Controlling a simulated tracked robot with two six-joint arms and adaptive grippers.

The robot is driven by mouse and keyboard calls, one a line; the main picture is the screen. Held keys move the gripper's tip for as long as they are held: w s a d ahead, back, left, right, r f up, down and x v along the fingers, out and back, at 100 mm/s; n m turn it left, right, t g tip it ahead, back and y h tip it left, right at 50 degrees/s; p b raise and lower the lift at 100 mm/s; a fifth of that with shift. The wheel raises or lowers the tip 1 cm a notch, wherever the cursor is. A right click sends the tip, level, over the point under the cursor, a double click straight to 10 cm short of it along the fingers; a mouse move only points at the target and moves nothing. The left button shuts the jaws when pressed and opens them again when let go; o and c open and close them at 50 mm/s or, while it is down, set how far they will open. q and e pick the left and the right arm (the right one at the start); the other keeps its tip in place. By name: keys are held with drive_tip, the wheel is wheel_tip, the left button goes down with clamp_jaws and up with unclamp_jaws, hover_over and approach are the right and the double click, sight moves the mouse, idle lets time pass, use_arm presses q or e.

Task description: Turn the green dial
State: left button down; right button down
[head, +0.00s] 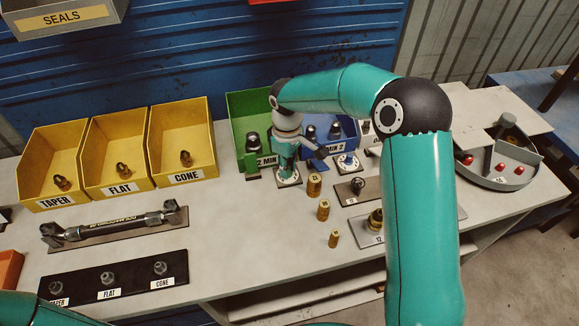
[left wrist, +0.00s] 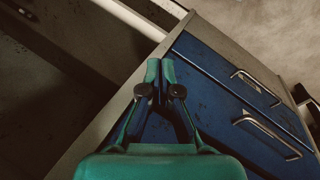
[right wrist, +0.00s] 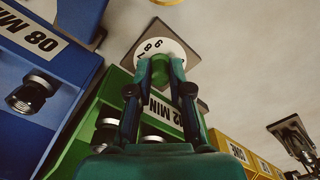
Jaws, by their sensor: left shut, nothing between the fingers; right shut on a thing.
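The green dial (right wrist: 160,68) is a green knob on a round white numbered face with a square grey base plate. My right gripper (right wrist: 159,62) is shut on the knob, its fingers on either side, and hides much of it. In the head view, the dial's white face (head: 289,181) shows low under my right gripper (head: 286,160), in front of the green bin. My left gripper (left wrist: 160,68) is shut and empty, in front of blue drawers, and its fingers are out of the head view.
The green bin (head: 240,112) stands close behind the dial. A blue-handled dial (head: 347,161) stands to the right, before a blue bin. Brass fittings (head: 314,185) stand close to its front right. Yellow bins (head: 120,150) are left. My right arm hides part of the bench.

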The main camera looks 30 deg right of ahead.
drive_tip(key=m+b, duration=0.1)
drive_tip(key=m, duration=0.1)
drive_tip(key=shift+m, duration=0.3)
drive_tip(key=shift+m+b, duration=0.5)
drive_tip(key=shift+m, duration=0.3)
drive_tip(key=c, duration=1.1)
unclamp_jaws()
drive_tip(key=shift+r, duration=0.15)
wheel_tip(320, 180, up, 12)
drive_tip(key=shift+f, duration=0.15)
